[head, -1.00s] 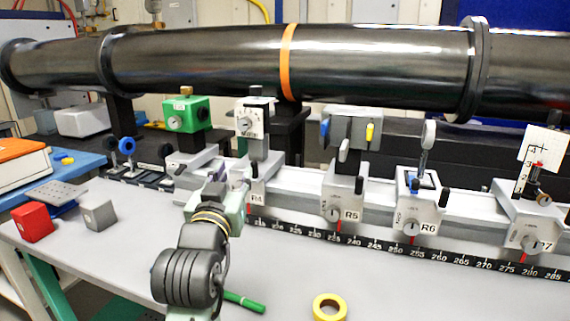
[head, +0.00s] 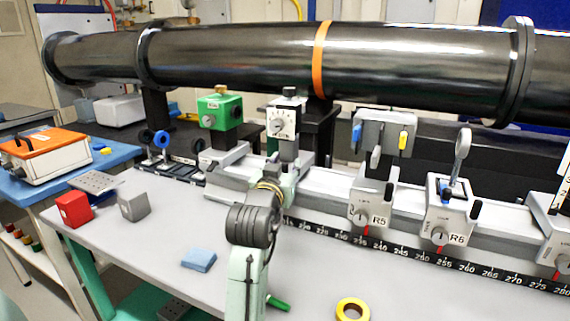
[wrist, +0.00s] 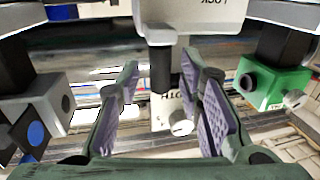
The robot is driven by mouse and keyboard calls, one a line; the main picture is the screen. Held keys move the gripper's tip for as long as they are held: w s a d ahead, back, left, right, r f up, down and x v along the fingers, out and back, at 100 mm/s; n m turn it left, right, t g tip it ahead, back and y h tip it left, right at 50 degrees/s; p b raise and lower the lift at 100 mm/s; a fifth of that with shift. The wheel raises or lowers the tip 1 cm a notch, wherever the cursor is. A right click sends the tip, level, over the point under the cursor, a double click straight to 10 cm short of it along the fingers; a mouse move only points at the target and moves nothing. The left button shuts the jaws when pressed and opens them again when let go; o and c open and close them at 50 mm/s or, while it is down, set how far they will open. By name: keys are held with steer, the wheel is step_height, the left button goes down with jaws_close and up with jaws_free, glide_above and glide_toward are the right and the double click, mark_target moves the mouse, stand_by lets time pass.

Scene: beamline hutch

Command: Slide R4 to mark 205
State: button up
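The R4 carriage sits on the rail left of R5, with a white dial box (head: 284,122) on its post. My gripper (head: 287,178) is at R4's front and hides its label and pointer in the head view. The wrist view looks upside down and shows R4's light grey body (wrist: 195,18) with part of its lock lettering. A black peg (wrist: 160,72) stands out from it. My gripper's two padded fingers (wrist: 160,88) are apart, one on each side of the peg, with visible gaps. Mark 205 cannot be made out on the black scale (head: 400,252).
R5 (head: 372,205) and R6 (head: 449,222) stand on the rail to the right. A green box (head: 220,112) on a post stands left of R4. A red block (head: 74,209), grey block (head: 134,205), blue pad (head: 198,259) and yellow tape roll (head: 352,310) lie on the bench.

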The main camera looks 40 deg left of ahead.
steer(key=shift+c, duration=0.6)
jaws_close()
stand_by(0.3)
